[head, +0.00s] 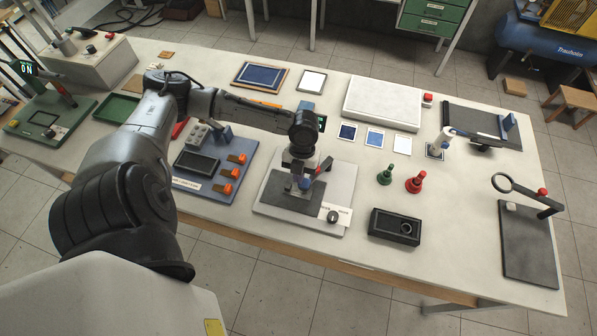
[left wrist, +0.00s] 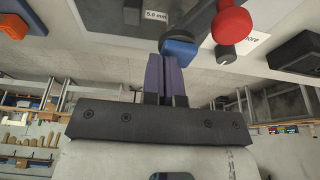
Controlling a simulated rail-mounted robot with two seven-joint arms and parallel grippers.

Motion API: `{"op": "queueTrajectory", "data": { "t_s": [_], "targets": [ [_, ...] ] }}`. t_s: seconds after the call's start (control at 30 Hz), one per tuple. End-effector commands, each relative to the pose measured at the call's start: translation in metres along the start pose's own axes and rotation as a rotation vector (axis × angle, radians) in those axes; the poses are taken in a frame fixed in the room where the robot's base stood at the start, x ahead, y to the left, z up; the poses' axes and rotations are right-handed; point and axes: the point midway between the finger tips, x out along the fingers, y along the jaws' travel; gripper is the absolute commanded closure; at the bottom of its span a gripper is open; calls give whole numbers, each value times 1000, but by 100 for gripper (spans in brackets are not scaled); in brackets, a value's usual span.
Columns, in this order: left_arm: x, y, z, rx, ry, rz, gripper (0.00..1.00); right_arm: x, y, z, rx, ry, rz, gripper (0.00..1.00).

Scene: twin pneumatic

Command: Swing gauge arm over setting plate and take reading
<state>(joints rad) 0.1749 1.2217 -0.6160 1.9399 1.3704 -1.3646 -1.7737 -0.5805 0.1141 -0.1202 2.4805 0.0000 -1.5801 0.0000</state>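The gauge stand has a light grey base (head: 264,212) with a dark plate (head: 283,190) on it, at the middle front of the bench. A small label reading about 6.0 mm (left wrist: 156,16) lies on the dark plate. A grey arm with a blue tip (left wrist: 178,50) and a red knob (left wrist: 232,24) reaches over the plate. My left gripper (left wrist: 166,62) points at the blue tip with its two purple fingers together. The fingertips are at or against the tip; I cannot tell if they touch. My left arm hides part of the stand in the head view. My right gripper is not in view.
A black knob (head: 333,217) sits at the base's front corner. Green (head: 385,174) and red (head: 415,183) handled pieces and a black box (head: 395,226) stand to the right. A blue fixture (head: 212,190) with orange knobs is close on the left.

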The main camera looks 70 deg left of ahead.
Motion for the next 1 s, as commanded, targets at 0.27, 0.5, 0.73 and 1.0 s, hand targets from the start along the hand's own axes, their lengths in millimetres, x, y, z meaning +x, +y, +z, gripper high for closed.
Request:
{"op": "queueTrajectory", "data": {
  "t_s": [0.27,0.5,0.73,1.0],
  "targets": [
    [8,4,-1,-6,7,12,100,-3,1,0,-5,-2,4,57],
    [-25,5,-7,-6,2,7,100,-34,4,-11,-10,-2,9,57],
    [-61,5,-7,-5,-7,1,100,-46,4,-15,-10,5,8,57],
    [-112,4,-7,-5,-7,-1,100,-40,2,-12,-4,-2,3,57]
  ]
}}
